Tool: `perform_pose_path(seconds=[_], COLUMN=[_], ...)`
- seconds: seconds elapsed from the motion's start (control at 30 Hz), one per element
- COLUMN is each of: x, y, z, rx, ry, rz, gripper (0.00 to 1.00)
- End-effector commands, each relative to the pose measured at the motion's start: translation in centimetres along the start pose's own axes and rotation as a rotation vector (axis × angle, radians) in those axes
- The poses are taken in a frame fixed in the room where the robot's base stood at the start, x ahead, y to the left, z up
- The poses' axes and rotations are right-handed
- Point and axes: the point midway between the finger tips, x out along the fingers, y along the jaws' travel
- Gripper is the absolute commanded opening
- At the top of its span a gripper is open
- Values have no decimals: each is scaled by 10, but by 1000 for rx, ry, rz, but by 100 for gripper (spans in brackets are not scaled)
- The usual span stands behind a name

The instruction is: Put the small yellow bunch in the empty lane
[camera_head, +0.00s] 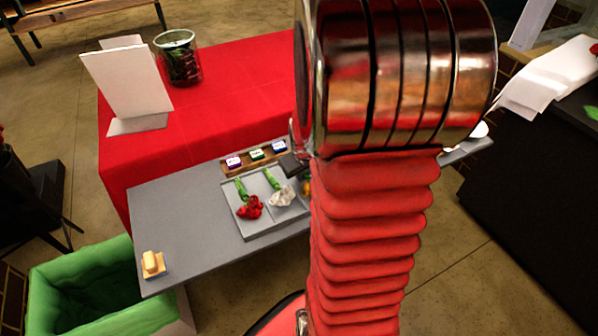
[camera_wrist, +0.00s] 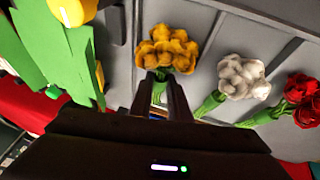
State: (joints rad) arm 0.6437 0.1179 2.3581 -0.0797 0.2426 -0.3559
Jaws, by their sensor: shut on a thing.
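My gripper (camera_wrist: 163,82) is shut on the green stem of the small yellow bunch (camera_wrist: 167,48) in the wrist view. The yellow head lies over or in the outer lane of the grey tray (camera_wrist: 208,45), beside the white bunch's lane. I cannot tell whether it touches the tray floor. The white bunch (camera_wrist: 243,75) and the red bunch (camera_wrist: 300,98) lie in the neighbouring lanes. In the head view, the tray (camera_head: 262,232) holds the red bunch (camera_head: 249,207) and white bunch (camera_head: 283,196). My arm hides most of the lane to their right.
Larger yellow and green items (camera_wrist: 72,12) stand close left in the wrist view. Several small labelled blocks (camera_head: 257,154) line the tray's back. A yellow sponge-like block (camera_head: 150,261) lies at the grey table's (camera_head: 175,215) left end, near a green-lined bin (camera_head: 85,285).

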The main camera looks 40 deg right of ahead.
Motion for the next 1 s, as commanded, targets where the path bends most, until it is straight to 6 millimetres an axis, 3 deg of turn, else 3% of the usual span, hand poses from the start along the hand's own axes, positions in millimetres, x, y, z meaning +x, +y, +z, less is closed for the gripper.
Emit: perform_pose_path(seconds=[0.47, 0.5, 0.77, 1.0], x=[0, 0, 0, 0], y=[2, 2, 2, 2], z=[-4, -4, -4, -4], rx=[0, 0, 0, 0], ry=[8, 8, 9, 9], rz=[3, 3, 3, 3], gripper=[0, 19, 37, 41])
